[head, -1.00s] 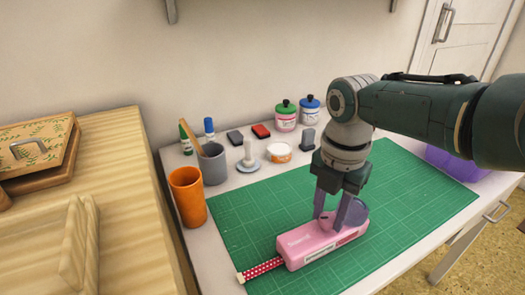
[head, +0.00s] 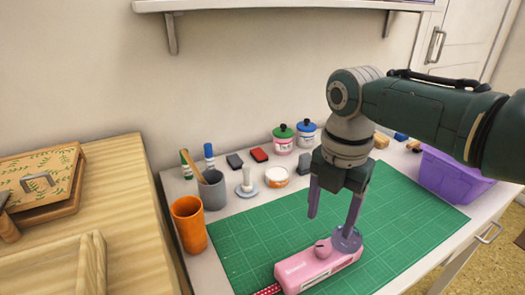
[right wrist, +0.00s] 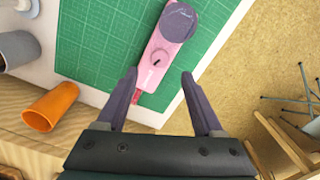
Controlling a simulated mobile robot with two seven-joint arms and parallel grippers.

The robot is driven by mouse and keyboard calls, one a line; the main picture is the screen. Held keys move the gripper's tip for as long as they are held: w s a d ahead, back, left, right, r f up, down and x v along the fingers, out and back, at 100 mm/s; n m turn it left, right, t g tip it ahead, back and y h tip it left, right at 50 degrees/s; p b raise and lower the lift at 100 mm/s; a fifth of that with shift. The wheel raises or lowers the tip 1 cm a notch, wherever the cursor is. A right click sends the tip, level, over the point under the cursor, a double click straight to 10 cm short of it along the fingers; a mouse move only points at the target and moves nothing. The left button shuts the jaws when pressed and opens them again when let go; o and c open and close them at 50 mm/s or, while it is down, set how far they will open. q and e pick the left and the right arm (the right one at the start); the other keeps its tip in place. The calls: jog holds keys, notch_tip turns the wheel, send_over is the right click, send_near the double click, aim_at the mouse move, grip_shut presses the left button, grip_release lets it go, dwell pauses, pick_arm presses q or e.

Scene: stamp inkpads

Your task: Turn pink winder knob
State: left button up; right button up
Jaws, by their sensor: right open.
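The pink winder (head: 308,270) lies on the green cutting mat (head: 400,215), with a dark round disc (head: 346,239) at one end and a small pink knob (head: 323,249) on top. A red dotted strip (head: 267,291) comes out of its other end. In the right wrist view the winder (right wrist: 150,77) lies ahead of the fingers, and its knob (right wrist: 157,60) shows as a dark-edged round spot near the middle. My right gripper (head: 331,227) is open and empty above the winder; it also shows in the right wrist view (right wrist: 159,75). My left gripper is out of view.
An orange cup (head: 189,225) and a grey cup (head: 212,190) stand left of the mat. Small jars, inkpads and a stamp (head: 246,182) stand behind it. A purple bin (head: 455,178) is at the right. Much of the mat is clear.

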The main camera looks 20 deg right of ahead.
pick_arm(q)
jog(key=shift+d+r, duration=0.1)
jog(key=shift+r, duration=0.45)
pick_arm(e)
notch_tip(320, 180, up, 3)
jog(key=shift+f, duration=0.1)
pick_arm(q)
jog(key=shift+p, duration=0.3)
pick_arm(e)
jog(key=shift+s+a, duration=0.1)
jog(key=s+a+m+t+p, duration=0.1)
jog(key=s+a+m+p, duration=0.3)
jog(key=s+a+m, duration=0.5)
jog(key=s+d+r+m+t+p, duration=0.2)
jog(key=s+r+m+t+p, duration=0.1)
jog(key=s+r+m, duration=0.85)
pick_arm(q)
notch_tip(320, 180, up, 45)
jog(key=p, duration=3.7)
jog(key=shift+p, duration=0.4)
pick_arm(e)
notch_tip(320, 180, up, 37)
jog(key=shift+s+d+m, duration=0.2)
jog(key=shift+s+m, duration=0.05)
jog(key=shift+m, duration=0.1)
